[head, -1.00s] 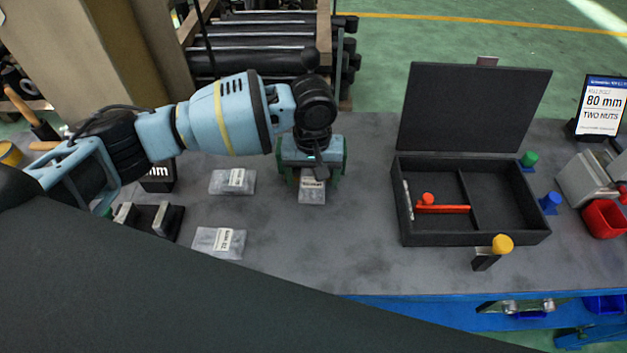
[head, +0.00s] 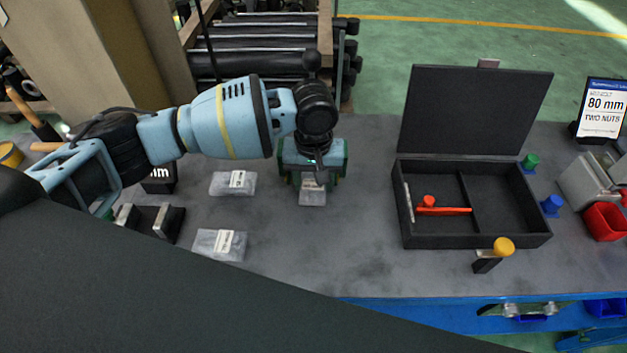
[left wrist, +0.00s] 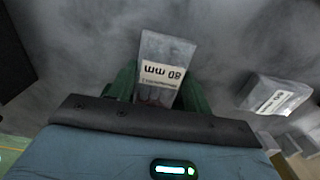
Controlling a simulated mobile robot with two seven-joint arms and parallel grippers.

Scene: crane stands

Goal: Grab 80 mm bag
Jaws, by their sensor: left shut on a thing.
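The 80 mm bag (left wrist: 163,62) is a clear bag with a white label that reads 80 mm, upside down in the left wrist view. My left gripper (left wrist: 157,88) is shut on it, with a green finger on each side. In the head view the bag (head: 313,197) shows below my left gripper (head: 313,178), its upper part hidden by the gripper. I cannot tell whether it touches the table. My right gripper is not in view.
Two other labelled bags lie to the left, one farther back (head: 233,183) and one nearer (head: 219,244). An open black case (head: 522,240) with a red tool (head: 445,210) stands to the right. A sign (head: 603,107) reads 80 mm, two nuts. The table between bag and case is clear.

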